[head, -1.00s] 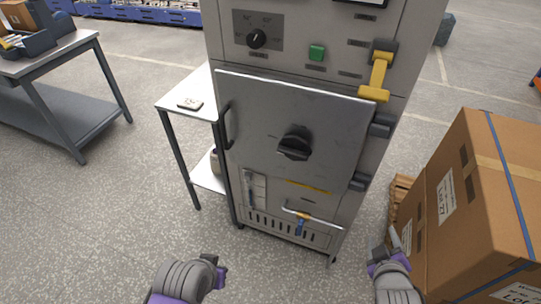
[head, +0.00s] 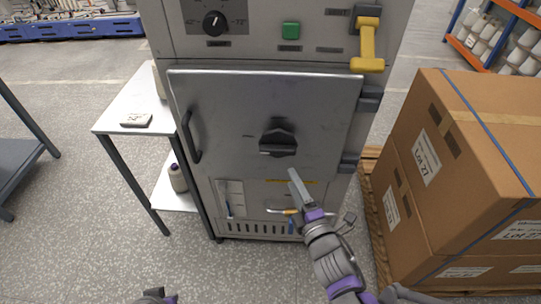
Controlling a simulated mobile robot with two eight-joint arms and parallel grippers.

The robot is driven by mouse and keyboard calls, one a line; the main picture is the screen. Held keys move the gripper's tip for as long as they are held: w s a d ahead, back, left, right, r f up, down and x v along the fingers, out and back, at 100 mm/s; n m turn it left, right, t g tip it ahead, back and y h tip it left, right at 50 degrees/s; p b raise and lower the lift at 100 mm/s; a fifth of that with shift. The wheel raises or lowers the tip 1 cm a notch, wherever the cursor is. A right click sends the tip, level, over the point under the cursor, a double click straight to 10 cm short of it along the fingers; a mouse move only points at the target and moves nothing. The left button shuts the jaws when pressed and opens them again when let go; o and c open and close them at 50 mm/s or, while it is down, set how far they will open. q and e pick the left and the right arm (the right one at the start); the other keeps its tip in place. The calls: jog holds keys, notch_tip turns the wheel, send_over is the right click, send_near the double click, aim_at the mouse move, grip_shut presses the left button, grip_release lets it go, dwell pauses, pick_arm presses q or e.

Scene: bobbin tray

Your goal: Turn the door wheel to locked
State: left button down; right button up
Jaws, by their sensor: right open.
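The door wheel (head: 278,143) is a black knob in the middle of the grey cabinet door (head: 225,115). The door looks closed, with a dark handle (head: 190,137) at its left side. My right gripper (head: 296,180) is raised in front of the lower door, just below and right of the wheel, apart from it as far as I can see. It is open and empty. My left gripper shows only as a sliver (head: 156,297) at the bottom edge; its fingers are out of view.
A yellow lever (head: 368,45), a green button (head: 290,31) and a black dial (head: 214,23) sit above the door. A white side table (head: 130,108) stands left, cardboard boxes (head: 425,200) on a pallet right.

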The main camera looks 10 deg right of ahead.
aim_at(280, 154)
jog(key=w, duration=0.6)
jog(key=w+a, duration=0.1)
jog(key=w, duration=0.3)
jog(key=shift+c, duration=0.3)
grip_shut()
